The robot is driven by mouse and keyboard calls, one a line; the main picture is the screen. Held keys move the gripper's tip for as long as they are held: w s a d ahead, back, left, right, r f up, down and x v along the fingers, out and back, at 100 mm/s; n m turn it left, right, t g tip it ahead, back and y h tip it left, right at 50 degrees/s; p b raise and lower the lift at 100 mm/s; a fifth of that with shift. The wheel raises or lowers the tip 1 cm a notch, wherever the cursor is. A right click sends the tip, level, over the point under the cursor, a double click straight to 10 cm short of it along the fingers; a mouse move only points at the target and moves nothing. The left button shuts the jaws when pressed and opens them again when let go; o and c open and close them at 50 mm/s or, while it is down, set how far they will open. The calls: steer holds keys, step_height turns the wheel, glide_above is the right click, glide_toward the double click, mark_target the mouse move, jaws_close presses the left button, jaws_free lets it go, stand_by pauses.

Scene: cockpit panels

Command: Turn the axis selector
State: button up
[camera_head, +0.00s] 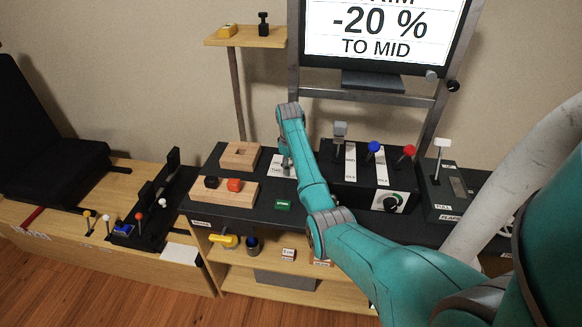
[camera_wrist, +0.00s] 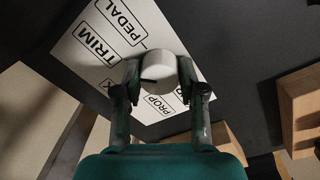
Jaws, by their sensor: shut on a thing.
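The axis selector is a round pale knob (camera_wrist: 158,68) on a white label plate (camera_wrist: 100,45). The plate reads PEDAL, TRIM and PROP, and another label is mostly hidden by my left finger. A short dark mark shows on the knob's lower left edge, close to that finger; its exact direction is hard to tell. My gripper (camera_wrist: 159,76) is shut on the knob, one finger on each side. In the head view my gripper (camera_head: 286,160) reaches down to the white plate (camera_head: 279,168) on the dark console, and the knob is hidden there.
A screen (camera_head: 380,28) reads "-20 %" and "TO MID". Right of my arm stands a lever box with a grey, a blue (camera_head: 374,147) and a red lever (camera_head: 409,151), with a black dial (camera_head: 391,203) below. Wooden blocks (camera_head: 239,156) lie left of the plate.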

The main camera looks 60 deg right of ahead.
steer(key=o, duration=1.2)
steer(key=shift+c, duration=0.2)
steer(key=shift+r, duration=0.1)
step_height(320, 180, up, 7)
steer(key=shift+a+r, duration=0.15)
